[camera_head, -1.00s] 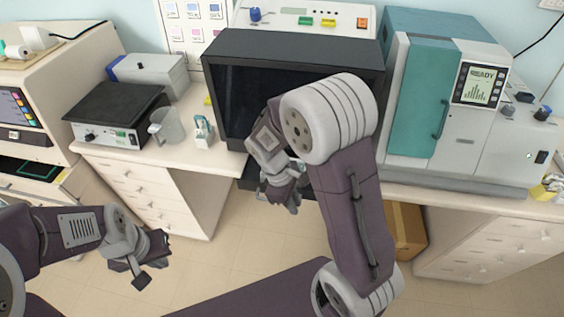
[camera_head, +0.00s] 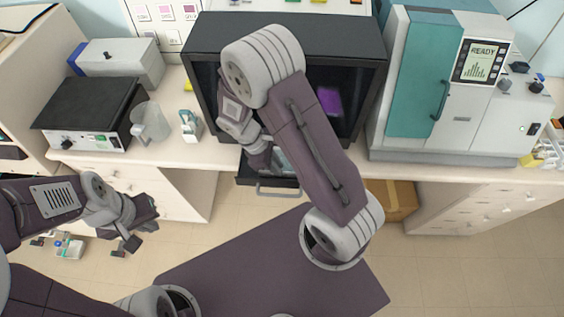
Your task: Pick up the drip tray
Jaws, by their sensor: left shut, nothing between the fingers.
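I cannot pick out a drip tray for certain. A dark drawer (camera_head: 280,188) with a metal handle stands out below the black cabinet (camera_head: 285,34), and something pale shows inside it, partly hidden by my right arm. My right gripper (camera_head: 264,156) is at the front of the cabinet, above the left part of the drawer. My arm and the view angle hide its fingertips, so its opening and any contact are unclear. My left gripper (camera_head: 126,246) is shut and empty, in the air at the lower left, well away from the cabinet.
A teal and white machine (camera_head: 421,75) stands right of the cabinet. A clear beaker (camera_head: 150,122), a small bottle rack (camera_head: 190,126) and a black-topped device (camera_head: 88,112) stand left of it. A cardboard box (camera_head: 398,200) is under the bench. Open floor lies in front.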

